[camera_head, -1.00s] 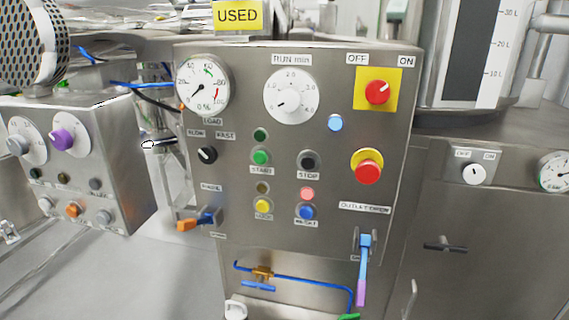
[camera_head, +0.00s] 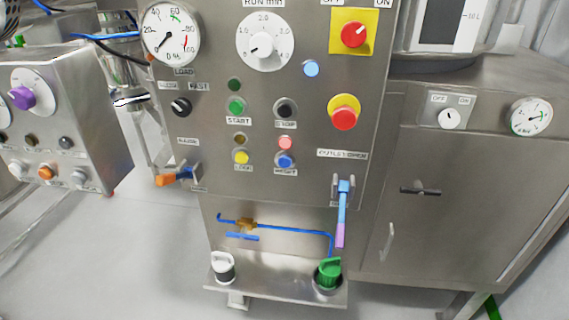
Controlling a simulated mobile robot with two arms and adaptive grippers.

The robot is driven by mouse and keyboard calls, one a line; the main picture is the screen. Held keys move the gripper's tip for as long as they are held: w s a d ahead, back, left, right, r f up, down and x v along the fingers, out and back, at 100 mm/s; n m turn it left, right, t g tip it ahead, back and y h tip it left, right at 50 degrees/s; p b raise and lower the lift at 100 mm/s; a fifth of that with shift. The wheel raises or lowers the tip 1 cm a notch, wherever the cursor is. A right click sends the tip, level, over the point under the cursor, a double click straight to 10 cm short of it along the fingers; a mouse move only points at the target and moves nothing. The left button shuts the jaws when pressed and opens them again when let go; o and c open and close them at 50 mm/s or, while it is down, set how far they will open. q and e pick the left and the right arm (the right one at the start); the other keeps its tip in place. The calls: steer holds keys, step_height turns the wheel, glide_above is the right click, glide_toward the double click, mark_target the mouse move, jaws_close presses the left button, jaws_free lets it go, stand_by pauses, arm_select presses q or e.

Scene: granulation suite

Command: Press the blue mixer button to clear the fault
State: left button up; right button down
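The blue button (camera_head: 285,161) sits low on the steel mixer panel (camera_head: 215,60), with a label under it that seems to read RESET. A pink-red lamp (camera_head: 285,143) is directly above it, and a yellow button (camera_head: 241,157) is to its left. A light-blue lamp (camera_head: 311,69) sits higher on the panel. Neither of my grippers shows in the head view. Nothing covers the blue button.
The panel also carries a green START button (camera_head: 236,106), a black STOP button (camera_head: 286,109), a red mushroom button (camera_head: 344,117) and a red switch (camera_head: 355,34). A blue-purple lever (camera_head: 342,210) sticks out at lower right. A ledge (camera_head: 270,293) juts out below.

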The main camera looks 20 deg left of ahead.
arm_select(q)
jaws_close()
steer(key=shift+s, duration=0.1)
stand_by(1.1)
